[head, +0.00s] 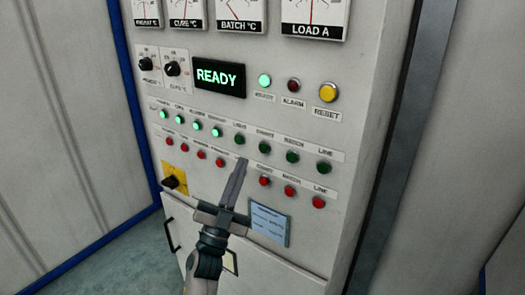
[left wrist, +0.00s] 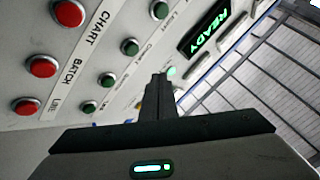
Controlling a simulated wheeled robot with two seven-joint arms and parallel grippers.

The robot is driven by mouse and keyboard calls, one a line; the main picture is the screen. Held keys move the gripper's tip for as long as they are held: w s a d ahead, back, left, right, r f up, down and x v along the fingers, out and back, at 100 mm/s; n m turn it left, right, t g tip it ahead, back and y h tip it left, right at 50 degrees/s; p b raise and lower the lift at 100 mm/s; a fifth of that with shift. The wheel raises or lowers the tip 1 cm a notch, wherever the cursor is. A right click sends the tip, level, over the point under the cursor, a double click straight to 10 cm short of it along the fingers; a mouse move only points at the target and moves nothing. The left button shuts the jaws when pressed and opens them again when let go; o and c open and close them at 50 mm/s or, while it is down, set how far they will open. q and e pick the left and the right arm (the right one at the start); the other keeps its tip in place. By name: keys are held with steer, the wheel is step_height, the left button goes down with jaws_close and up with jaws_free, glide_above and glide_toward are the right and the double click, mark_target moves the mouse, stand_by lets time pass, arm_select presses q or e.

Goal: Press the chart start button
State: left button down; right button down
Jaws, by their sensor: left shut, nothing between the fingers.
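The chart start button (head: 265,147) is a dark green, unlit button under a CHART label in the green row of the white panel. In the left wrist view it seems to be the green button (left wrist: 130,46) up and left of my fingertips. The red chart button (head: 264,181) sits below it. My left gripper (head: 240,164) is shut and empty, its tip pointing up at the panel, a little left of and below the chart start button. The fingers also show in the left wrist view (left wrist: 160,78). I cannot tell whether the tip touches the panel. My right gripper is out of view.
The READY display (head: 219,77) is lit. Several green buttons on the left glow. A yellow reset button (head: 328,92), gauges and two knobs sit above. A yellow-plated switch (head: 174,179), a handle and a blue-grey label (head: 269,223) are lower down.

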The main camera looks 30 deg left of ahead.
arm_select(q)
steer(key=shift+w+d+b, duration=0.2)
steer(key=shift+w+b, duration=0.3)
steer(key=shift+w, duration=2.1)
steer(key=shift+w+d, duration=0.1)
steer(key=shift+w, duration=0.8)
stand_by(0.8)
steer(key=shift+s, duration=0.9)
stand_by(0.4)
steer(key=shift+s+a+p, duration=0.15)
steer(key=shift+s+p, duration=0.15)
steer(key=shift+s, duration=0.95)
steer(key=shift+s+a+p, duration=0.15)
steer(key=shift+s+p, duration=0.15)
steer(key=shift+s, duration=0.95)
steer(key=shift+y, duration=0.3)
